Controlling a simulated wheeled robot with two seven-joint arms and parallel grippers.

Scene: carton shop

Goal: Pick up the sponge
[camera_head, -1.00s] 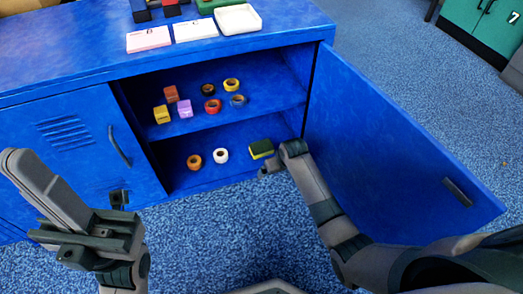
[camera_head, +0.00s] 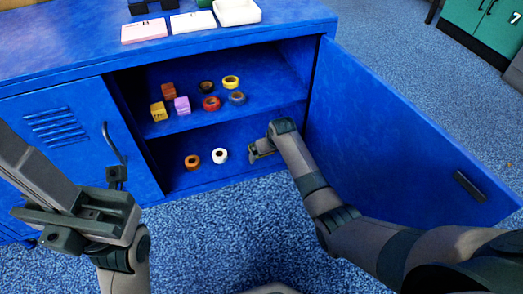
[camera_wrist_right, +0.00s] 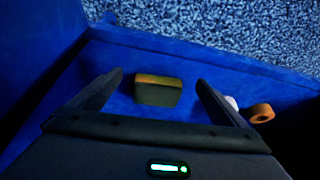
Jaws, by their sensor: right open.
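The sponge (camera_wrist_right: 158,95), dark with a yellow-brown side, lies on the floor of the open blue cabinet's lower compartment in the right wrist view. In the head view my right gripper and arm hide it. My right gripper (camera_head: 260,149) is inside the lower compartment at its right side. In the right wrist view its open fingers (camera_wrist_right: 160,80) stand on either side of the sponge, with gaps between, and nothing is held. My left gripper (camera_head: 78,222) is at the lower left, outside the cabinet; its jaw opening is unclear.
A white roll (camera_head: 219,156) and an orange roll (camera_head: 192,162) stand left of my right gripper. The shelf (camera_head: 190,122) above holds several rolls and small boxes. The open cabinet door (camera_head: 390,140) stands close to the right of my right arm.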

